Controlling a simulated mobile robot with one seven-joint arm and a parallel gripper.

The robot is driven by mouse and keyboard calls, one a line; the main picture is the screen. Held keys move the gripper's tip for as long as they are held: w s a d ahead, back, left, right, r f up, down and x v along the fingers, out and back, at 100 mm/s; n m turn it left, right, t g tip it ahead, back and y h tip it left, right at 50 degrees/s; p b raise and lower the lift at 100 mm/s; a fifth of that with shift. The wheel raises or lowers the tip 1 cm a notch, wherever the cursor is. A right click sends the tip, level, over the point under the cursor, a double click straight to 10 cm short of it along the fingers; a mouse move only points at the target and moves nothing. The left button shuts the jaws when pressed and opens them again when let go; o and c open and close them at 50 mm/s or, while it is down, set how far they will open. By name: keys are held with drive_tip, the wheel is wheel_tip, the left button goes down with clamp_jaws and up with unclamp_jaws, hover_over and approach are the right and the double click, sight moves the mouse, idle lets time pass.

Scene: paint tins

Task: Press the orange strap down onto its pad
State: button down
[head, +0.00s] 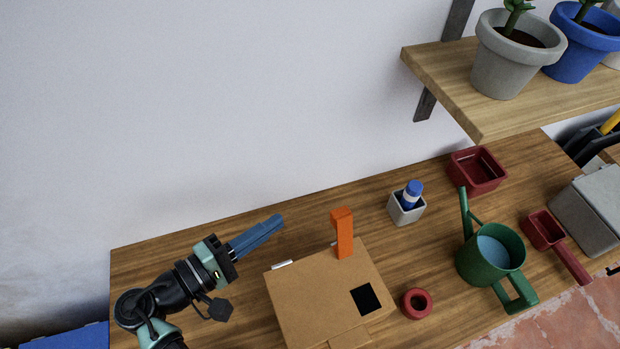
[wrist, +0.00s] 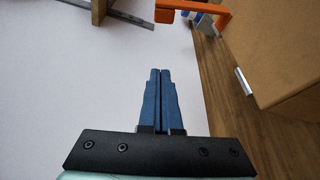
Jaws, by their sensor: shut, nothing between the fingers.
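The orange strap (head: 343,233) stands up from the back edge of a brown cardboard box (head: 310,298), with its top bent over. The black square pad (head: 367,299) lies on the box's top, toward the front right, and is bare. In the wrist view the strap (wrist: 195,8) shows at the top, with the box (wrist: 285,45) at the right. My gripper (head: 277,222) is shut and empty, left of the strap and apart from it. Its blue fingers (wrist: 160,75) lie together in the wrist view. The pad is not visible in the wrist view.
A red ring (head: 416,303) lies right of the box. A grey cup with a blue-capped bottle (head: 408,201), a red tray (head: 477,171) and a green watering can (head: 490,258) stand farther right. A wooden shelf (head: 440,75) with pots overhangs the table's back right.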

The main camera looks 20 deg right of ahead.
sight(342, 234)
drive_tip(key=d+p, duration=0.4)
drive_tip(key=d, duration=0.5)
drive_tip(key=shift+s+d+r+p, duration=0.15)
drive_tip(key=shift+d+r+p, duration=0.05)
drive_tip(key=shift+p, duration=0.2)
drive_tip(key=shift+s+b, duration=0.15)
drive_tip(key=shift+b, duration=0.3)
